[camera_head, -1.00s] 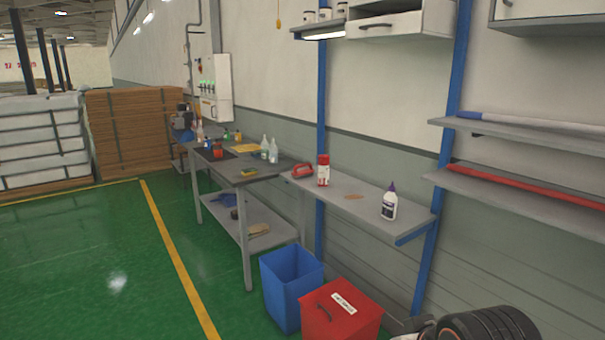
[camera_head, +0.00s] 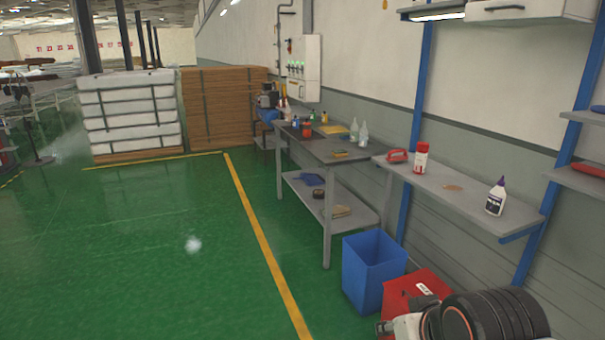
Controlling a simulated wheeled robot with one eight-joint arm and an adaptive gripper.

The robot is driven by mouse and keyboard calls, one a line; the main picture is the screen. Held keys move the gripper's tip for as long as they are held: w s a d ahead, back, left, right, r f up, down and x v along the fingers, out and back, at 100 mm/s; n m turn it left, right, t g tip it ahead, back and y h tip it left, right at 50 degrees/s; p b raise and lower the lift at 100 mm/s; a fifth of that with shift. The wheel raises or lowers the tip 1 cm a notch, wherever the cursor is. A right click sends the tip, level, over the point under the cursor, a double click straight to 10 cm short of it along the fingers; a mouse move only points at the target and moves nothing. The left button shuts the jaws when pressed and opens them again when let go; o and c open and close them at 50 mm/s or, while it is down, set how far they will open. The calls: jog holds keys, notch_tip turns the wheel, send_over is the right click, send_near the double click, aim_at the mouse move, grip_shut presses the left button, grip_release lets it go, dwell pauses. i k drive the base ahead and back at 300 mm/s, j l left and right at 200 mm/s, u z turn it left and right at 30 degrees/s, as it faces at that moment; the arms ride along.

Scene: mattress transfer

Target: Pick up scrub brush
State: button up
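A red, handled object that looks like the scrub brush (camera_head: 397,156) lies on the grey wall shelf (camera_head: 447,196), at its left end. It is beside a red and white can (camera_head: 421,158), and its bristles cannot be made out. Part of my arm, black and ringed, shows at the bottom right, well below and apart from the shelf.
A grey workbench (camera_head: 345,153) with bottles and a lower shelf stands left of the wall shelf. A blue bin (camera_head: 373,270) and a red bin (camera_head: 408,290) stand on the floor below. A white bottle (camera_head: 496,198) stands on the shelf. Green floor (camera_head: 130,260) at left is clear.

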aim_at(391, 160)
jog(key=i+j+u, duration=0.1)
jog(key=i+j, duration=0.25)
jog(key=i+j+u, duration=0.1)
jog(key=i+j, duration=0.15)
jog(key=i, duration=0.25)
jog(key=i+j+u, duration=0.1)
jog(key=i+j, duration=0.2)
jog(key=i, duration=0.15)
jog(key=i+j+u, duration=0.1)
jog(key=i, duration=0.35)
jog(key=i+l+z, duration=0.15)
jog(key=i+z, duration=0.65)
jog(key=i, duration=0.2)
jog(key=i+j+z, duration=0.25)
jog(key=i+z, duration=0.15)
jog(key=i+j+z, duration=0.4)
jog(key=i, duration=0.2)
jog(key=i+z, duration=0.45)
jog(key=i+j+z, duration=0.15)
jog(key=i+z, duration=0.3)
